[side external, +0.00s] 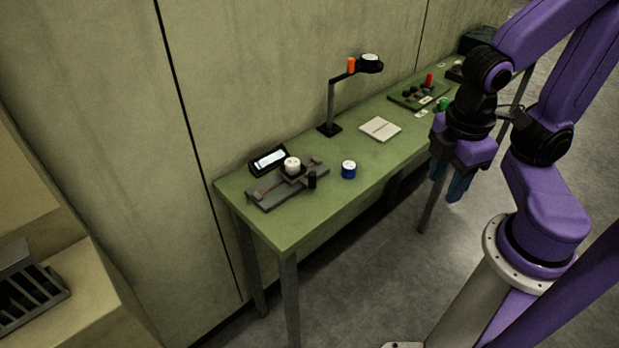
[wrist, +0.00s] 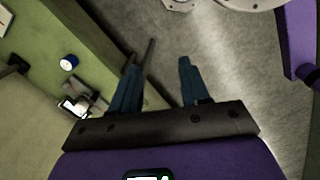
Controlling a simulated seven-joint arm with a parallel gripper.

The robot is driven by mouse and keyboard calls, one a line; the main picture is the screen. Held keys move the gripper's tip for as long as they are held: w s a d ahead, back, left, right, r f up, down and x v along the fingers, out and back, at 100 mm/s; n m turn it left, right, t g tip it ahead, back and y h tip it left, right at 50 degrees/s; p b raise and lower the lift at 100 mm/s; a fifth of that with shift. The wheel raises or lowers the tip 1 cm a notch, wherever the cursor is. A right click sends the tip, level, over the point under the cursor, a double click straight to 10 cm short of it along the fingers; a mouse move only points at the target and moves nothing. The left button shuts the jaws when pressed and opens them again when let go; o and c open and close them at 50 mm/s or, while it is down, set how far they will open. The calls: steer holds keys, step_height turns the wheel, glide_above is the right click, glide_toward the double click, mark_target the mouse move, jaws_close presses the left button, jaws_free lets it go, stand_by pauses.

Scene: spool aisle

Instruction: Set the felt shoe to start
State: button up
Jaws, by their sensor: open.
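A grey slide fixture (side external: 264,197) lies on the near-left end of the green table in the side view, with a thin red line along it. A block on it carries a white round piece (side external: 292,165). A short black post (side external: 312,180) stands at its front edge. I cannot tell which part is the felt shoe. The fixture also shows small in the wrist view (wrist: 95,103). My gripper (side external: 450,187) hangs off the table's front edge, well right of the fixture. Its blue fingers are apart and empty, over the floor in the wrist view (wrist: 160,68).
A lit display (side external: 269,161) stands behind the fixture. A blue-and-white spool (side external: 348,169) is to its right. A dark post with an arm (side external: 331,105), a white pad (side external: 380,129) and a green control board (side external: 415,95) stand farther along. The table's front middle is clear.

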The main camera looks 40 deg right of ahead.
steer(key=w+f+n+t+h, duration=0.2)
steer(key=w+f+n+h, duration=0.2)
steer(key=f+h, duration=0.15)
steer(key=n+t+y, duration=0.2)
steer(key=n+t, duration=1.3)
steer(key=n, duration=0.1)
glide_toward(315, 180)
steer(key=x, duration=1.1)
steer(key=shift+w, duration=0.1)
jaws_close()
